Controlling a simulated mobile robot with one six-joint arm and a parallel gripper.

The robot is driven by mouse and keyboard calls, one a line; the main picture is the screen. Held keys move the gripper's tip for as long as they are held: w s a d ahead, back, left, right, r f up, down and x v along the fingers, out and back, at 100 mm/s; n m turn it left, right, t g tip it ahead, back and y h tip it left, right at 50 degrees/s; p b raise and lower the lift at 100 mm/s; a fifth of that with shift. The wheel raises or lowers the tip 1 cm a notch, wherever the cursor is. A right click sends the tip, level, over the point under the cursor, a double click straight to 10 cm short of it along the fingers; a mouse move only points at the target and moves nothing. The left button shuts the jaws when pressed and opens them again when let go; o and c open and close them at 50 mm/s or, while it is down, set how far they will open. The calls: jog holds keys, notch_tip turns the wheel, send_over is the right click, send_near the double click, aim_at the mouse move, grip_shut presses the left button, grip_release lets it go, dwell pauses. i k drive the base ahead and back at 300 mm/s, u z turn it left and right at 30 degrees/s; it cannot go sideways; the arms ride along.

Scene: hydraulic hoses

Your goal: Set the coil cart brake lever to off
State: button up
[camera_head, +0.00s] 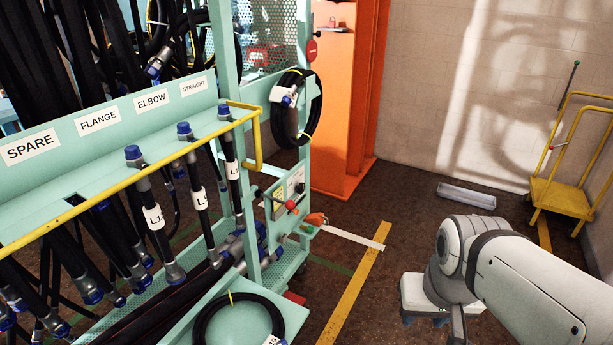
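Two places show levers, and I cannot tell for sure which is the coil cart brake lever. On the teal hose rack's end panel (289,187) there is a short lever with a red knob (291,205). An orange handle (315,219) sits just below and right of it. The yellow cart (560,196) at the far right has a thin rod with a green tip (575,64) and a small red-tipped lever (552,147). My arm comes in from the lower right.
Coiled black hoses hang on the rack post (304,107) and lie on its low teal shelf (273,309). A yellow rail (130,186) runs along the rack front. An orange column (346,100) stands behind. A grey bar (466,195) lies on the open brown floor.

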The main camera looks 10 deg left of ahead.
aim_at(290, 204)
jog(key=u, duration=0.05)
jog(key=i, duration=1)
jog(key=z, duration=0.05)
